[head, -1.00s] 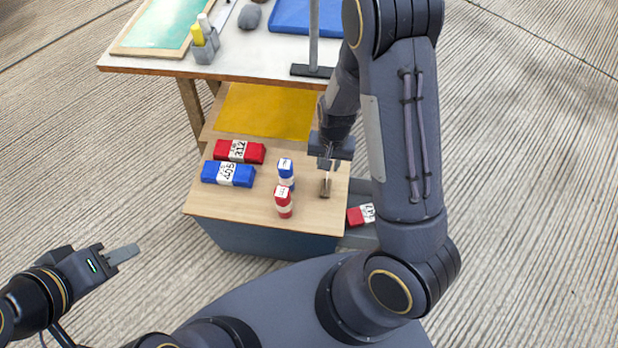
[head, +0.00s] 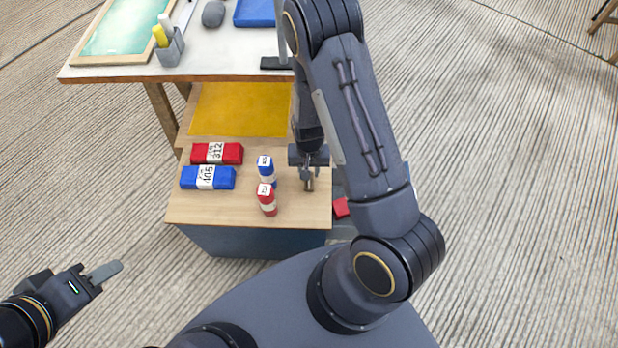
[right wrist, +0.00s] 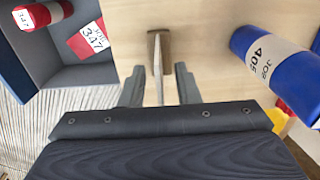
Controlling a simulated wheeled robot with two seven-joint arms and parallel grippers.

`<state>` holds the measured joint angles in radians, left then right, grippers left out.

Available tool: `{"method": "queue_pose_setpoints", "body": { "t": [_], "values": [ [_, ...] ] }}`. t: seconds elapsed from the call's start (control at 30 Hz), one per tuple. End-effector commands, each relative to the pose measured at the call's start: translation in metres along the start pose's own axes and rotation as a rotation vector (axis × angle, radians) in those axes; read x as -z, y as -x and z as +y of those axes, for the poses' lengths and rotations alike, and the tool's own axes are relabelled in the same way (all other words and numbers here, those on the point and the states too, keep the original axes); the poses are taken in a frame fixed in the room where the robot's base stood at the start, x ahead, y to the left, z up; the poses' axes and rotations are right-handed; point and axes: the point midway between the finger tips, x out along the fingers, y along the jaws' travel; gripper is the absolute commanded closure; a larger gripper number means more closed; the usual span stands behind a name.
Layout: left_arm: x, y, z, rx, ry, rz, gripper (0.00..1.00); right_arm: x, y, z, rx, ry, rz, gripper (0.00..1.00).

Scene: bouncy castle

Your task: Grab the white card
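In the right wrist view a thin white card (right wrist: 158,85) stands nearly edge-on in a small brown wooden holder (right wrist: 158,43). The holder also shows in the head view (head: 309,186) on the wooden top; there my gripper mostly hides the card. My right gripper (right wrist: 159,86) is open, with one finger on each side of the card and a gap to each. It also shows in the head view (head: 308,170) above the holder. My left gripper (head: 105,272) is at the lower left, away from the bench; its fingers show side-on.
Red (head: 217,153) and blue (head: 208,178) labelled bundles lie left on the wooden top (head: 200,208). A grey bin (right wrist: 85,75) holds red labelled items. A white table (head: 225,55) is behind.

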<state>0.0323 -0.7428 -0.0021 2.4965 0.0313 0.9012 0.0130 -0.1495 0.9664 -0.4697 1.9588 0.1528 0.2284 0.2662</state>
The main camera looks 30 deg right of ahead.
Motion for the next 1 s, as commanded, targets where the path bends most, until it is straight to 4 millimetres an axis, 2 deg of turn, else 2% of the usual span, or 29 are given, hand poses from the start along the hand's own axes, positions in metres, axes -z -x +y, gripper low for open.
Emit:
{"method": "queue_pose_setpoints", "body": {
  "t": [0.03,0.23,0.77,0.87,1.0],
  "values": [
    [0.0,0.0,0.0,0.0,0.0,0.0,0.64,0.0,0.0,0.0,0.0,0.0,0.0,0.74],
    [0.0,0.0,0.0,0.0,0.0,0.0,0.64,0.0,0.0,0.0,0.0,0.0,0.0,1.0],
    [0.0,0.001,0.0,0.0,0.0,0.0,0.64,0.0,0.003,0.0,0.0,0.0,0.0,1.0],
    [0.001,0.002,0.001,0.0,0.0,0.0,0.64,0.0,0.009,-0.001,0.001,0.001,0.002,1.0],
    [0.003,0.005,0.003,0.0,0.0,0.0,0.64,0.001,0.028,-0.001,0.002,0.0,0.003,1.0]
  ]
}}
